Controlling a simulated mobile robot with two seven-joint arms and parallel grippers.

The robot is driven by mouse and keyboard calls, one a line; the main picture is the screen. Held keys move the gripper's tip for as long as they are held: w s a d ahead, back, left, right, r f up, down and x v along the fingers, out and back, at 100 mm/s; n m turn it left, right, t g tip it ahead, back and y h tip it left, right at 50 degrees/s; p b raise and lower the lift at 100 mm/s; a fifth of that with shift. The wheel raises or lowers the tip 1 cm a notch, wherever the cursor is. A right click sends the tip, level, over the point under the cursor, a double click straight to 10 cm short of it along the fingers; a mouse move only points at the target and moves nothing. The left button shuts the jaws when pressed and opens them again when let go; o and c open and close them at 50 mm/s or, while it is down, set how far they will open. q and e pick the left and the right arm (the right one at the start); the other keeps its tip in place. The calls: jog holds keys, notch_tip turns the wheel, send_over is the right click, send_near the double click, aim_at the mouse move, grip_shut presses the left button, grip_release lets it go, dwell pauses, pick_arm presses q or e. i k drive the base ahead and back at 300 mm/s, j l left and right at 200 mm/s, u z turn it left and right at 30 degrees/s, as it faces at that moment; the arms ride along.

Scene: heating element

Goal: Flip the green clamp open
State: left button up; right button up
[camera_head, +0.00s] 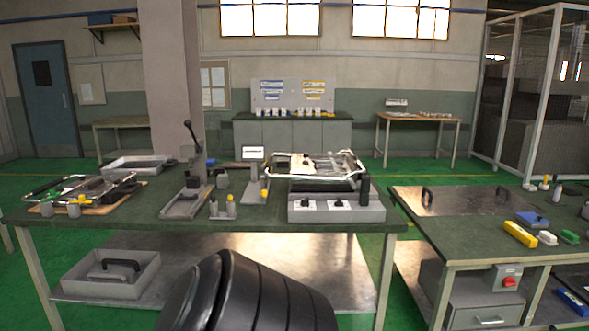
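I cannot make out the green clamp for certain. A fixture with a metal frame (315,165) sits on a grey box (336,208) at the right end of the workbench, with a black upright part (364,188) at its right side. Small parts with green on them stand at the bench's left end, too small to tell apart. A black lever (191,136) rises from a grey stand in the middle of the bench. Neither of my grippers is in view.
The green-topped workbench (130,219) spans the left and middle. A second table (462,228) at right bears a yellow block (520,234), a green block (569,236) and a blue item. A grey tray (110,275) lies on the lower shelf. My own black part fills the bottom middle.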

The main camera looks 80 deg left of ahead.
aim_at(53, 193)
jog(key=u, duration=4.05)
jog(key=i+u, duration=0.15)
jog(key=i, duration=0.4)
jog(key=i+l+u, duration=0.2)
jog(key=i, duration=0.3)
jog(key=i+l+u, duration=0.15)
jog(key=i, duration=0.35)
jog(key=i+l+u, duration=0.2)
jog(key=i, duration=0.3)
jog(key=i+l+u, duration=0.15)
jog(key=i+l, duration=0.3)
